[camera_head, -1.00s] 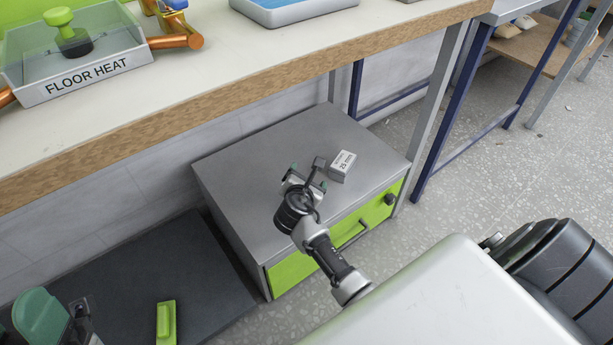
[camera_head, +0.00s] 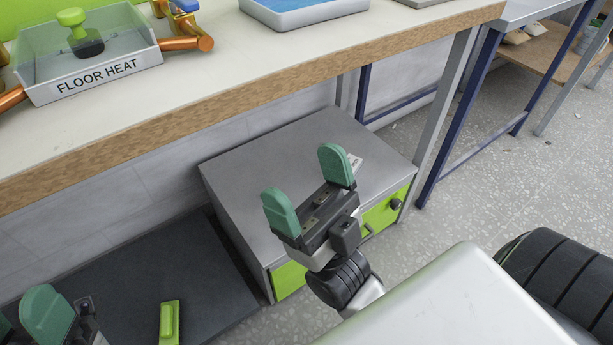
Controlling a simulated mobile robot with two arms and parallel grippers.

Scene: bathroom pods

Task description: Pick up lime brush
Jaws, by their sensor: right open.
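The lime brush (camera_head: 169,322) lies on the dark mat (camera_head: 205,283) on the floor, near the bottom edge of the view. Its lower end is cut off by the frame. My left gripper (camera_head: 24,318) is at the bottom left corner, left of the brush and apart from it. Its two green finger pads stand apart with nothing seen between them. My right gripper (camera_head: 308,188) is open and empty, in front of the grey cabinet and well to the right of the brush.
The low grey cabinet (camera_head: 240,165) with a lime drawer front (camera_head: 291,281) stands right of the mat. Speckled floor (camera_head: 480,200) is open at right.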

